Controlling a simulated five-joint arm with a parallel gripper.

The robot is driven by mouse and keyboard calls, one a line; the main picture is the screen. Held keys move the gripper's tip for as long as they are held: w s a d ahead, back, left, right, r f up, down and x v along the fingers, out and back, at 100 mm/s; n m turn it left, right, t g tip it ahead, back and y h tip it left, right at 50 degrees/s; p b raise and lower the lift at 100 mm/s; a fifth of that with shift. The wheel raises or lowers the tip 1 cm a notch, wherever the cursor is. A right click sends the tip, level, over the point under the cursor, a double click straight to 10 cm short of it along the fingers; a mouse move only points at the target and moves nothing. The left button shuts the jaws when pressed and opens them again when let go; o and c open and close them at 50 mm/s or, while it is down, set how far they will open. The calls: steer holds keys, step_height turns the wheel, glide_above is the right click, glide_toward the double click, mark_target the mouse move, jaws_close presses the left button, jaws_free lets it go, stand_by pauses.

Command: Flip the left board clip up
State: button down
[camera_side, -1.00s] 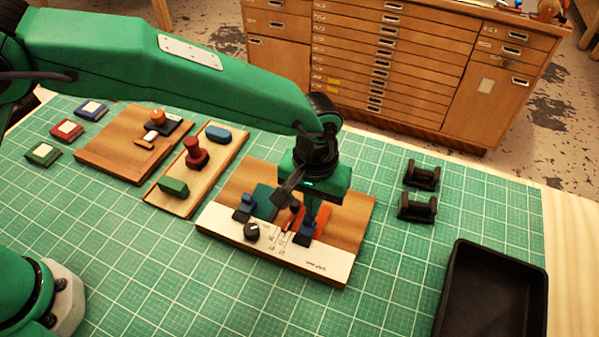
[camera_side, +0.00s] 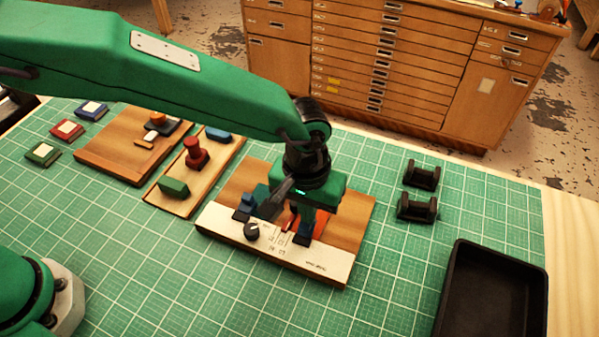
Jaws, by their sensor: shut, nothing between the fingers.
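The wooden board (camera_side: 350,225) with a white front strip (camera_side: 325,265) lies on the mat at the middle. The left board clip (camera_side: 244,207) is a small blue block with a dark base at the board's left. It looks low, but its exact angle is too small to tell. A second blue clip (camera_side: 304,234) is at the right, partly hidden under my gripper. My gripper (camera_side: 300,212) is shut and empty, pointing down over the right half of the board, to the right of the left clip. Its tips are hard to make out against the orange-red piece beneath.
A black knob (camera_side: 252,231) stands on the strip between the clips. A board with a red knob (camera_side: 195,153) lies to the left. Black cradles (camera_side: 418,207) and a black tray (camera_side: 492,290) are at the right. The front of the mat is clear.

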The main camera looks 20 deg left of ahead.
steer(key=shift+s, duration=0.35)
steer(key=shift+w+r, duration=0.1)
steer(key=shift+r, duration=0.1)
steer(key=shift+r, duration=0.6)
steer(key=shift+r, duration=0.15)
steer(key=shift+w+r, duration=0.25)
steer(key=shift+r, duration=0.25)
steer(key=s+r, duration=0.7)
steer(key=r, duration=0.1)
steer(key=shift+s, duration=0.2)
